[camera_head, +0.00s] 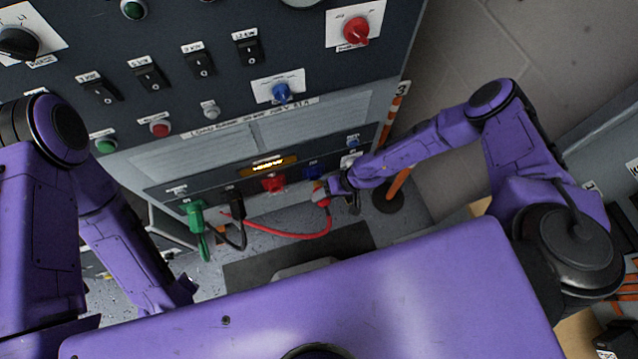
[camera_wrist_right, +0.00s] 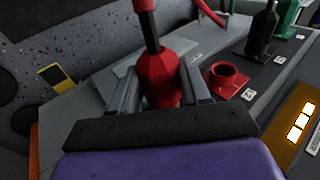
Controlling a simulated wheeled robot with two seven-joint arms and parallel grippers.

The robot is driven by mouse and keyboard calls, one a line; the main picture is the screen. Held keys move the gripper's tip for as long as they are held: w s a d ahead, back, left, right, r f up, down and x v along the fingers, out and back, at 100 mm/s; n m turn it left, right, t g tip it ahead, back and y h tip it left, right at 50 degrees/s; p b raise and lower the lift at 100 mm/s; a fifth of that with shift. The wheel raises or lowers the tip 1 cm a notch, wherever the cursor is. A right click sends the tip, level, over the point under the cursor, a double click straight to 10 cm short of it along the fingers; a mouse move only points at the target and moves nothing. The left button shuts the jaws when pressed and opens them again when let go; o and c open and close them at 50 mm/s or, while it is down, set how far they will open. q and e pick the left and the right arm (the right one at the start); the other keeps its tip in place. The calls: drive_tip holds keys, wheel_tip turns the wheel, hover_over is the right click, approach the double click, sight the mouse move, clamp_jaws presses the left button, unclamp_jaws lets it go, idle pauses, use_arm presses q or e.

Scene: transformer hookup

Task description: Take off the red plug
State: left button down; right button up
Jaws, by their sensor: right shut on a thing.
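The red plug (camera_wrist_right: 158,80) is between the two fingers of my right gripper (camera_wrist_right: 160,88), which is shut on it. It also shows in the head view (camera_head: 321,197), just right of the red socket (camera_head: 273,184), at the lower front of the panel. In the right wrist view the red socket (camera_wrist_right: 228,78) stands open and empty, and the plug is apart from it. A red cable (camera_head: 290,235) hangs in a loop from the plug toward the left. My right gripper (camera_head: 330,190) is partly hidden at the plug.
A green plug (camera_head: 195,213) and a black plug (camera_head: 237,207) sit in the panel to the left. A striped post (camera_head: 396,185) stands right of the cabinet.

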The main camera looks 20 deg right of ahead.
drive_tip(key=shift+s+d, duration=0.1)
drive_tip(key=shift+s, duration=2.4)
